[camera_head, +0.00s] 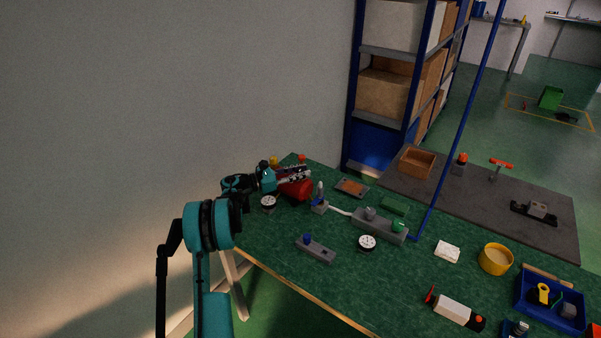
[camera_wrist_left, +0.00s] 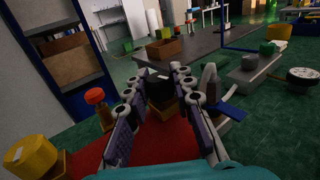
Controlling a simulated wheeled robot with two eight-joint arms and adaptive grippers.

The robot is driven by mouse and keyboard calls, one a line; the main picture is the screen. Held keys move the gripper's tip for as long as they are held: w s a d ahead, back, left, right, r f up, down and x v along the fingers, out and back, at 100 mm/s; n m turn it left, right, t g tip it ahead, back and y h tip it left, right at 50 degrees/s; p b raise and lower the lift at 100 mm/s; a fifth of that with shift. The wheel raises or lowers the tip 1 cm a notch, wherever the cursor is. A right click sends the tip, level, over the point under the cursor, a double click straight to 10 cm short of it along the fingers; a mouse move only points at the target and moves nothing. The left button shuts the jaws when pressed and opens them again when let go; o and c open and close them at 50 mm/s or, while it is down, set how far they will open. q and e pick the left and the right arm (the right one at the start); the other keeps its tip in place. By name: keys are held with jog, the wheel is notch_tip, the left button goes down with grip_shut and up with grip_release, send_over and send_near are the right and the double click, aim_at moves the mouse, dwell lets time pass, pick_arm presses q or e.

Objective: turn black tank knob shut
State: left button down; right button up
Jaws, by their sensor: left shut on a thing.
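The red tank (camera_head: 297,191) stands at the far left corner of the green bench. In the left wrist view its red body (camera_wrist_left: 150,142) lies below my fingers. The black tank knob (camera_wrist_left: 159,88) sits on a brass-coloured valve base, between the fingertips. My left gripper (camera_head: 304,172) reaches over the tank from the left and is shut on the black knob; it also shows in the left wrist view (camera_wrist_left: 158,84). In the head view the gripper hides the knob. The knob's turn angle cannot be told. My right gripper is not in view.
A red-topped fitting (camera_wrist_left: 95,97) and a yellow one (camera_wrist_left: 33,152) stand left of the gripper. A grey block with a blue lever (camera_head: 319,205) stands close on the right. A round gauge (camera_head: 268,202) is in front of the tank. The wall is behind.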

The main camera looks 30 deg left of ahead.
pick_arm(q)
jog(key=shift+m+g+h, duration=1)
jog(key=shift+g+h, duration=0.1)
jog(key=c, duration=1.3)
grip_release()
jog(key=shift+o, duration=0.2)
jog(key=v, duration=1.2)
jog(key=shift+w+a, duration=0.1)
jog(key=shift+w, duration=0.05)
